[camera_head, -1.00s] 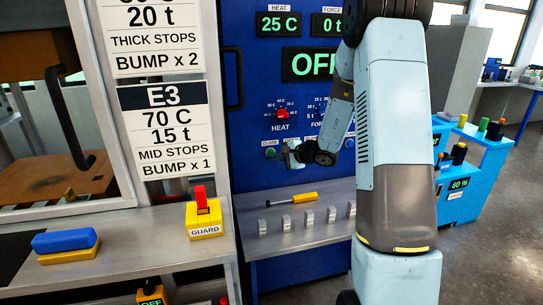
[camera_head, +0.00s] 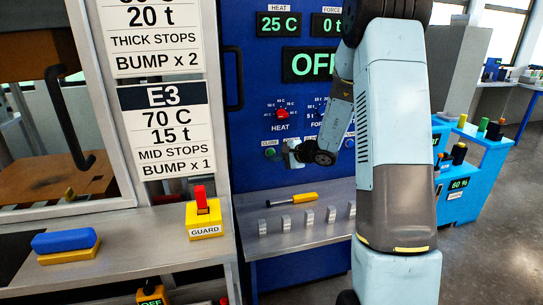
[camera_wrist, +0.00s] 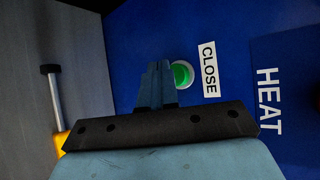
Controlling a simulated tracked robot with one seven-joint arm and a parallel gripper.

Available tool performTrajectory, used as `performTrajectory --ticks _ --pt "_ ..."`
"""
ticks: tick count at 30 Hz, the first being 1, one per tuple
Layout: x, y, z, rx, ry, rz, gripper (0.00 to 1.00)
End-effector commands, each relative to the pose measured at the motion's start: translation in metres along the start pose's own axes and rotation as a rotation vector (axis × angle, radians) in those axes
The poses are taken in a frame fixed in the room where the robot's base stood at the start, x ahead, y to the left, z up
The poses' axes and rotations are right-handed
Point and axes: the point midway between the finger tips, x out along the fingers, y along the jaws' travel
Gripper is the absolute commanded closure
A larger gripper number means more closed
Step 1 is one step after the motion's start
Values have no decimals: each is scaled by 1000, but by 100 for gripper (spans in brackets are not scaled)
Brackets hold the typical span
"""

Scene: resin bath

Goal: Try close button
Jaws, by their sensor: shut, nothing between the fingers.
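The close button (camera_head: 270,153) is a round green button with a pale rim on the blue panel (camera_head: 262,175). In the wrist view the green button (camera_wrist: 182,74) shows beside the white CLOSE label (camera_wrist: 208,69). My gripper (camera_head: 287,154) is shut and empty, just right of the button in the head view. In the wrist view my fingertips (camera_wrist: 160,66) lie close beside the button and overlap its left edge. I cannot tell whether they touch it.
A red HEAT knob (camera_head: 282,113) sits above the button, below the OFF display (camera_head: 311,64). A yellow-handled tool (camera_head: 303,197) and several small metal blocks (camera_head: 286,223) are on the shelf below. A red GUARD switch (camera_head: 203,206) stands to the left.

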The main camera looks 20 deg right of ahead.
Motion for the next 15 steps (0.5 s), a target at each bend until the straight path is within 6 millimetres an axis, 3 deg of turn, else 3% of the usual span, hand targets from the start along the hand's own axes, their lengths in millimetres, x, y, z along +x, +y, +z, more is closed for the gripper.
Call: performTrajectory --ticks 15 --pt "4 -4 -2 0 0 0 100"
